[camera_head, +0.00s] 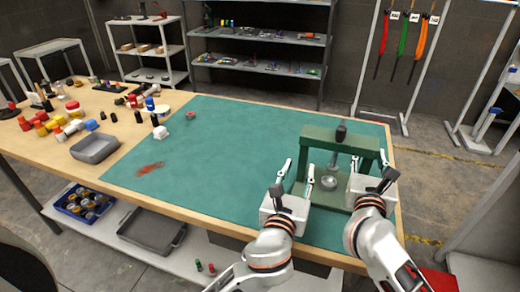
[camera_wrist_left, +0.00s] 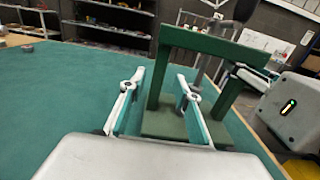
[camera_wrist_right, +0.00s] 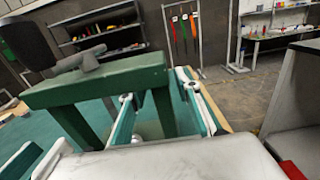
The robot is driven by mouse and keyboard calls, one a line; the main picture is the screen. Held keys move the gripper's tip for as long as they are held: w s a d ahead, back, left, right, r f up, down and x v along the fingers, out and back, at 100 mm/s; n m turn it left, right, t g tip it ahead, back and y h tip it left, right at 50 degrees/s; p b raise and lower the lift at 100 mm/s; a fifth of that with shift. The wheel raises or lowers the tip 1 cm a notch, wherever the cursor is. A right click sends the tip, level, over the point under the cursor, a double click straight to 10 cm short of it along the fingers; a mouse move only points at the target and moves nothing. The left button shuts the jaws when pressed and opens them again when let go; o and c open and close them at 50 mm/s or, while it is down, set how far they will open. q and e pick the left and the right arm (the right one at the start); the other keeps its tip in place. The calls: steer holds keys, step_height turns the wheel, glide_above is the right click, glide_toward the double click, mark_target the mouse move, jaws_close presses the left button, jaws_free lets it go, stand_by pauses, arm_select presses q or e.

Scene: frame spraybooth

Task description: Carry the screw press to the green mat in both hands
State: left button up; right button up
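The screw press (camera_head: 322,135) is a dark green frame with two posts, a crossbeam, a black-topped screw and a base. It stands upright at the right end of the green mat (camera_head: 230,150), which covers most of the tabletop. My left gripper (camera_head: 297,172) is open at the left post, its fingers on either side in the left wrist view (camera_wrist_left: 158,95). My right gripper (camera_head: 370,163) is open at the right post, which shows between its fingers in the right wrist view (camera_wrist_right: 160,108). Whether any finger touches a post I cannot tell.
A grey tray (camera_head: 95,147), several jars and bottles crowd the table's left end. A white object (camera_head: 161,132) and a small reddish item (camera_head: 190,115) lie near the mat's left side. A reddish stain (camera_head: 150,168) marks the mat. The mat's middle is clear.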

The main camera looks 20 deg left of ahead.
steer(key=shift+s, duration=0.55)
steer(key=s, duration=1.1)
